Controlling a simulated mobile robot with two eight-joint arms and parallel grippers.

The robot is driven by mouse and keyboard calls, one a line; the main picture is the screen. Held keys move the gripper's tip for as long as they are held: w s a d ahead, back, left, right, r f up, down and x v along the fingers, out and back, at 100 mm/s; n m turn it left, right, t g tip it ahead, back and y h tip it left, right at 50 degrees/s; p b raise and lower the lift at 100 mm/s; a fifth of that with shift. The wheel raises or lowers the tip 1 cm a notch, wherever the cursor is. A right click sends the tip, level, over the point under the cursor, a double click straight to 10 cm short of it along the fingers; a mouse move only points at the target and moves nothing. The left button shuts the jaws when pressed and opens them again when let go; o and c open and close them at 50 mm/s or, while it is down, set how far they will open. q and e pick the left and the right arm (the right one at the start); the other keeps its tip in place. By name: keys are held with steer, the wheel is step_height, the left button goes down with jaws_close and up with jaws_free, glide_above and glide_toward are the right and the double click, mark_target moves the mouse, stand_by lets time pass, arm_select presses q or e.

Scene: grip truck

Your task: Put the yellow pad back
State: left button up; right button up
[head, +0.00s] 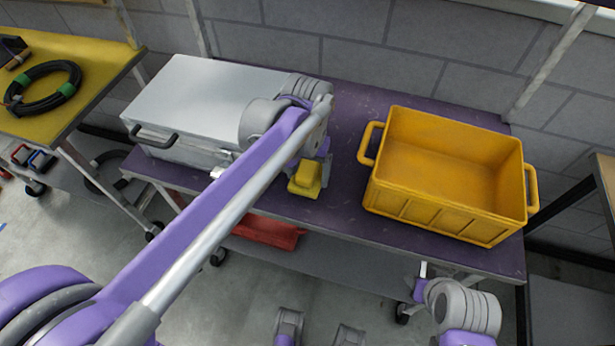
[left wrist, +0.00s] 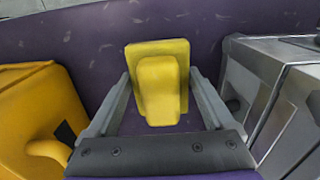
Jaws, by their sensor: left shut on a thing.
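The yellow pad (head: 304,180) is a small block with a raised grip, at the front part of the purple table (head: 345,215), between the silver case and the yellow crate. My left gripper (head: 312,170) reaches down over it and is shut on it. In the left wrist view the pad (left wrist: 160,80) sits between the two grey fingers, with the purple tabletop behind it. I cannot tell whether the pad touches the tabletop. My right gripper (head: 422,280) is low at the right, in front of the table, and its fingers are too unclear to read.
The silver case (head: 205,95) stands closed left of the pad. An empty yellow crate (head: 450,170) with side handles stands to the right. A yellow-topped table (head: 75,50) with a black cable coil (head: 45,85) is at far left. A red item (head: 265,232) lies below the table.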

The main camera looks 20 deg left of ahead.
mark_target(307, 168)
arm_select(q)
steer(key=shift+f, duration=0.95)
steer(key=shift+f, duration=0.1)
steer(key=shift+f+b, duration=0.25)
steer(key=shift+b, duration=0.05)
steer(key=o, duration=1.2)
steer(key=shift+s, duration=0.1)
steer(key=shift+r+p, duration=0.3)
steer(key=shift+r, duration=0.1)
step_height(307, 168, up, 12)
steer(key=shift+f+p, duration=0.1)
steer(key=shift+p, duration=0.7)
steer(key=s+a+f+t, duration=0.1)
steer(key=s+a+f, duration=0.1)
steer(key=s+f, duration=0.3)
steer(key=s+a+f+t, duration=0.2)
steer(key=s+f, duration=0.3)
steer(key=s+a+f+t, duration=0.2)
steer(key=s+f, duration=0.3)
steer(key=f, duration=0.1)
steer(key=shift+a, duration=0.25)
